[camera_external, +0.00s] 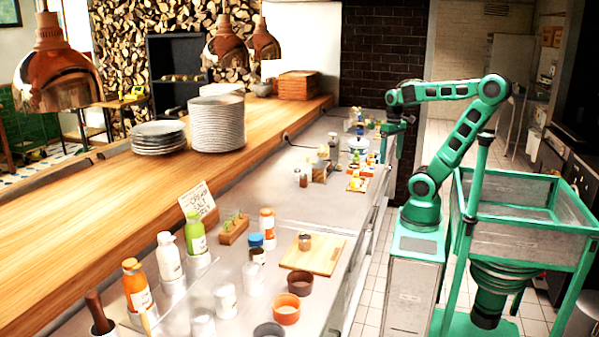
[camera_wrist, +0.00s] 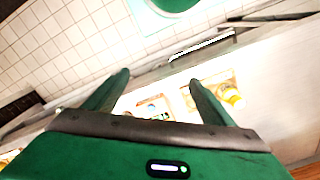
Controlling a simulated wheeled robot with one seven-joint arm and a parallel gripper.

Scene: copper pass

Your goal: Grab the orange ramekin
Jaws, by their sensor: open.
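The orange ramekin (camera_external: 286,309) stands upright on the grey steel counter near the front of the external view. I cannot make out the ramekin in the wrist view.
A brown ramekin (camera_external: 300,283) and a dark bowl (camera_external: 269,330) flank the orange one. A cutting board (camera_external: 313,254) with a small jar lies behind. Several bottles (camera_external: 138,287) stand to the left. Stacked plates (camera_external: 216,125) sit on the wooden shelf.

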